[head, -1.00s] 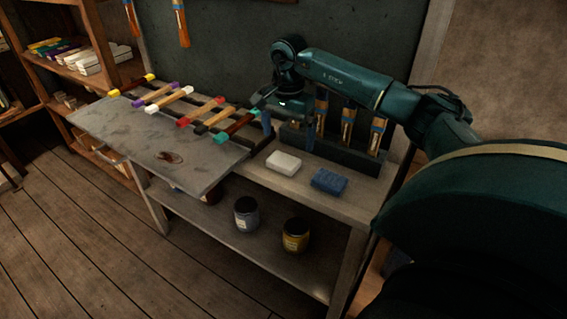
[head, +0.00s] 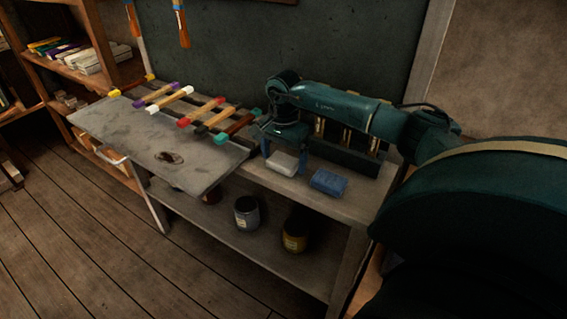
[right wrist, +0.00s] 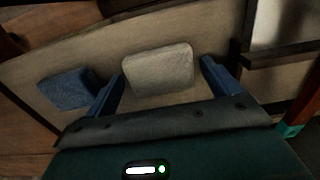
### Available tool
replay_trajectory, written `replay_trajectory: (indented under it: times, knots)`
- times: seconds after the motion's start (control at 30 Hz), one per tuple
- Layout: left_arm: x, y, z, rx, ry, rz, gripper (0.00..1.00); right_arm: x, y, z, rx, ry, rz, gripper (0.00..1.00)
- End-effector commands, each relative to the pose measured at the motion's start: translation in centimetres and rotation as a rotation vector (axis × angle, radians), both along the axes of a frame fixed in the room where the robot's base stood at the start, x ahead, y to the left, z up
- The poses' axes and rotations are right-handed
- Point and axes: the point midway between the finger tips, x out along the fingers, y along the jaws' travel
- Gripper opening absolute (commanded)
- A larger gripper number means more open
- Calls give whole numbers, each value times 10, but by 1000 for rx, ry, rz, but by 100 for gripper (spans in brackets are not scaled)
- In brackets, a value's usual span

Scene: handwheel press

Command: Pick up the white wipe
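The white wipe (head: 283,164) is a pale block lying flat on the bench top. My right gripper (head: 284,157) is open just over it, its blue fingers toward the wipe's left and right sides. In the right wrist view the wipe (right wrist: 158,69) shows between the open fingers (right wrist: 163,86), with a gap on each side. I cannot tell whether the fingertips have reached the wipe's height. My left gripper is not in view.
A blue block (head: 328,182) lies close to the right of the wipe; it also shows in the right wrist view (right wrist: 67,89). A dark brush rack (head: 345,155) stands behind. Tins (head: 246,212) stand on the lower shelf.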

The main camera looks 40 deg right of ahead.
Motion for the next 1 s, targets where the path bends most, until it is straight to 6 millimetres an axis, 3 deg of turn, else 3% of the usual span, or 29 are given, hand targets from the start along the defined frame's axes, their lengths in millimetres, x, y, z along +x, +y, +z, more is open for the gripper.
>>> replay_trajectory:
  times: [0.47, 0.77, 1.0]
  knots:
    - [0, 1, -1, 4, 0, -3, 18, 0, 0, 0, 0, 0, 0, 50]
    - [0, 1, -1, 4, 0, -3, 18, 1, 0, 7, 1, -2, 0, 50]
    - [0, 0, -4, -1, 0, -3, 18, 1, 0, 51, 0, -6, 0, 50]
